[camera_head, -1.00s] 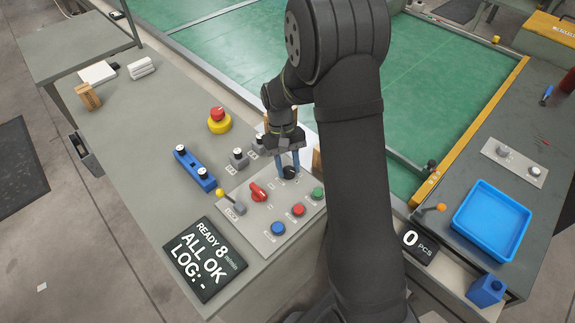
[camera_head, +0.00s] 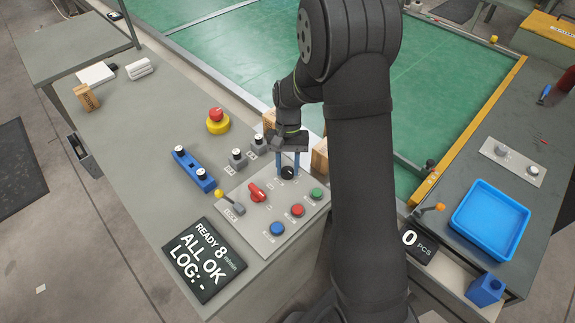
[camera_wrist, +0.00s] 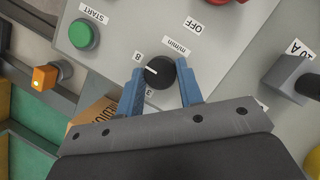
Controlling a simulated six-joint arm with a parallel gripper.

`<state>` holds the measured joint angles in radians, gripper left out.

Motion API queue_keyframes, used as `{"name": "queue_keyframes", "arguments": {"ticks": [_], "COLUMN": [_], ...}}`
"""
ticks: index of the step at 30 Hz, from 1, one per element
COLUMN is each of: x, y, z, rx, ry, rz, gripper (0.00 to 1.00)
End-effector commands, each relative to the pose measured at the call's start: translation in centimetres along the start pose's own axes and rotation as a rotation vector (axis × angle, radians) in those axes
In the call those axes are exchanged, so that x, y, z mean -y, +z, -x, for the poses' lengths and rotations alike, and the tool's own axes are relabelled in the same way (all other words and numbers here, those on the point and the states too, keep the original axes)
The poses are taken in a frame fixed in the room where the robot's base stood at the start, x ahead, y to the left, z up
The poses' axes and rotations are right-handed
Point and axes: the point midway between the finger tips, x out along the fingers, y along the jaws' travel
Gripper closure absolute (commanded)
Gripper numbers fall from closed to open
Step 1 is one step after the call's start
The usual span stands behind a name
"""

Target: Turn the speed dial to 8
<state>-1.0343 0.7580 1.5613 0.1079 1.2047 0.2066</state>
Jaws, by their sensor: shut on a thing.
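The black speed dial (camera_head: 288,172) sits on the grey control panel. In the wrist view the dial (camera_wrist: 159,73) lies between the two blue fingers of my gripper (camera_wrist: 160,85), which is shut on it. The dial's white pointer line points toward the printed 8; a 3 is printed on another side. In the head view my gripper (camera_head: 288,164) is upright over the dial. The display (camera_head: 205,260) reads READY 8 m/min, ALL OK, LOG:-.
The red selector knob (camera_head: 257,193) and the blue (camera_head: 278,228), red (camera_head: 297,210) and green (camera_head: 317,194) buttons are close by.

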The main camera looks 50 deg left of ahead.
Motion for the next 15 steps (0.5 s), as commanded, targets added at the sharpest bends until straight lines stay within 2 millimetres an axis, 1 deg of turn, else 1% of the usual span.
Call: {"name": "queue_keyframes", "arguments": {"ticks": [5, 6, 8, 9, 15], "x": [0.01, 0.00, 0.01, 0.00, 0.00], "y": [-0.02, -0.02, -0.02, -0.02, -0.01], "z": [0.06, 0.06, 0.05, 0.04, 0.02], "rx": [-0.001, -0.001, -0.001, -0.001, -0.001], "ry": [0.000, 0.000, 0.000, 0.000, 0.000], "rz": [0.000, 0.000, 0.000, 0.000, 0.000], "gripper": [0.89, 0.59, 0.47, 0.45, 0.45]}}
